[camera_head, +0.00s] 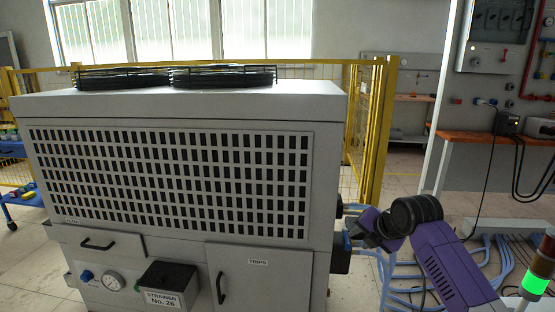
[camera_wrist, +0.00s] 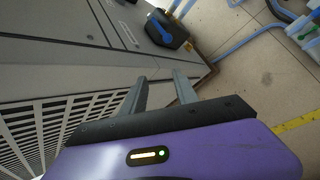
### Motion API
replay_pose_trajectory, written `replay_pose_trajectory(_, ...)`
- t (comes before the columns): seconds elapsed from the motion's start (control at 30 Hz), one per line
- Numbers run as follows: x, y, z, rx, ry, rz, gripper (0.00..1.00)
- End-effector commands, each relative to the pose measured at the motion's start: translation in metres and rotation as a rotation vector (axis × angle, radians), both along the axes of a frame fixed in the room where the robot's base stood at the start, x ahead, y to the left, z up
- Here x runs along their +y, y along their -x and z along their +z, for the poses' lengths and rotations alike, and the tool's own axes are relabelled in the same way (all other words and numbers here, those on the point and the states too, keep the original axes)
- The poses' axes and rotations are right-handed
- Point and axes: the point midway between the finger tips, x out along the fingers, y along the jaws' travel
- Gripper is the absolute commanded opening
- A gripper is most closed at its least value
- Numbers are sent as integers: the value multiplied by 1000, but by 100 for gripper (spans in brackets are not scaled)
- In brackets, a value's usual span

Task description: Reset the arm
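My arm is purple with black joints and shows at the right of the head view, bent beside the right end of a large grey machine (camera_head: 190,105). My gripper (camera_wrist: 160,78) shows in the wrist view with its two grey fingers apart and nothing between them. In the head view my gripper's fingers cannot be made out. The machine's side fills the left of the wrist view, with a black box with a blue handle (camera_wrist: 160,30) on it beyond the fingertips. I cannot see the fingers touching anything.
The machine has a strainer box (camera_head: 168,282), a gauge (camera_head: 112,281) and a door handle (camera_head: 220,288). Blue pipes (camera_head: 395,275) run along the floor by my arm. A yellow mesh fence (camera_head: 375,130) stands behind. A green-lit signal lamp (camera_head: 536,280) is at the right edge.

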Motion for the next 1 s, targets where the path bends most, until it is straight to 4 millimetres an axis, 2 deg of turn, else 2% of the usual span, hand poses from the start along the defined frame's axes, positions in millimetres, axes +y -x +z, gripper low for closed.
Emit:
replay_pose_trajectory(0.17, 28, -7, 16, -156, -325, -223, 35)
replay_pose_trajectory(0.27, 49, 4, 16, -226, -577, -350, 35)
replay_pose_trajectory(0.37, 64, 22, 13, -269, -821, -456, 35)
replay_pose_trajectory(0.5, 77, 57, 5, -301, -1124, -576, 35)
replay_pose_trajectory(0.67, 83, 107, -7, -314, -1427, -688, 35)
replay_pose_trajectory(0.87, 80, 179, -22, -316, -1742, -801, 35)
replay_pose_trajectory(1.0, 73, 235, -31, -314, -1919, -864, 35)
